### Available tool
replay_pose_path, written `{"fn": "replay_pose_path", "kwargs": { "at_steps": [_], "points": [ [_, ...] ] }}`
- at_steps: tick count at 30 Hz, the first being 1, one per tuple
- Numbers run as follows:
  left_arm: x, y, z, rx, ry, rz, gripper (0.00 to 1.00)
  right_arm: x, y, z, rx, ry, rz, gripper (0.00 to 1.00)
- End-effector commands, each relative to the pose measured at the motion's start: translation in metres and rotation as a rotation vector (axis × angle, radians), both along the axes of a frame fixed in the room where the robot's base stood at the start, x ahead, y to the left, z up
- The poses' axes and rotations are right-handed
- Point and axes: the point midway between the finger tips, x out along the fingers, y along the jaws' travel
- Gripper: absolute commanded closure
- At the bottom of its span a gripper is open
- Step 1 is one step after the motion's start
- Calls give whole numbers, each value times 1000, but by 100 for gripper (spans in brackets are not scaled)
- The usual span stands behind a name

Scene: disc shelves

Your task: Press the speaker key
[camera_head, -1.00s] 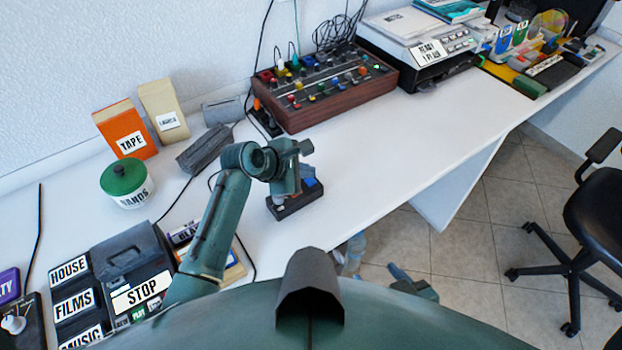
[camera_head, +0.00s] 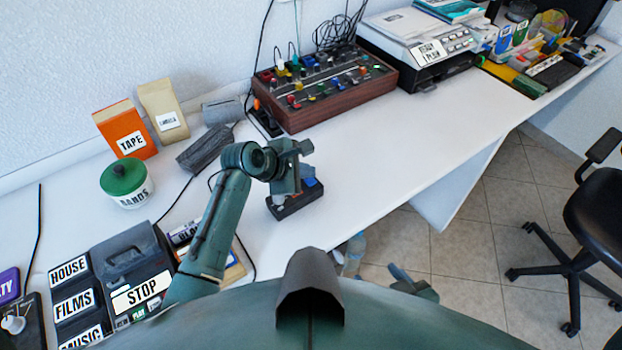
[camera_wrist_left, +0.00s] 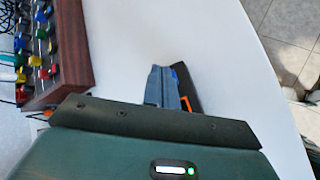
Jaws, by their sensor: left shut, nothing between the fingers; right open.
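A small dark box (camera_head: 296,203) with a blue part (camera_head: 309,182) on top sits near the desk's front edge; it may be the speaker key, but I read no label on it. My left gripper (camera_head: 281,197) is shut and empty, pointing down right over this box and hiding part of it. I cannot tell whether the tips touch it. In the left wrist view the shut grey fingers (camera_wrist_left: 163,88) cover most of the box (camera_wrist_left: 189,88), with blue and orange bits showing beside them. My right gripper (camera_head: 401,274) is low beyond the desk edge, partly hidden, and open.
A brown mixer (camera_head: 335,103) with coloured knobs stands behind, with a dark box with an orange switch (camera_head: 258,108) beside it. A printer (camera_head: 425,50), a STOP recorder (camera_head: 130,265), a green-lidded pot (camera_head: 126,185) and an orange TAPE box (camera_head: 125,128) surround it.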

Motion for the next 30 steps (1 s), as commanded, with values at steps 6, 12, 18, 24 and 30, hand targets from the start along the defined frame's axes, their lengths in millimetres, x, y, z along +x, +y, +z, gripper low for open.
{"fn": "replay_pose_path", "kwargs": {
  "at_steps": [6, 12, 18, 24, 30],
  "points": [
    [0, 0, 0, 0, 0, 0, 100, 0, 0, 0, 0, 0, 0, 43],
    [0, 0, -3, 0, 2, 0, 100, 0, 0, 2, 0, 1, 0, 43],
    [0, 0, -9, -1, 1, 0, 100, 0, 0, 5, 0, 1, 0, 43],
    [0, 0, -9, 0, 0, 0, 100, 0, 0, 4, 0, 0, 0, 43],
    [0, 0, -10, 0, 0, 0, 100, 0, 0, 4, 0, 0, 0, 43]
  ]
}}
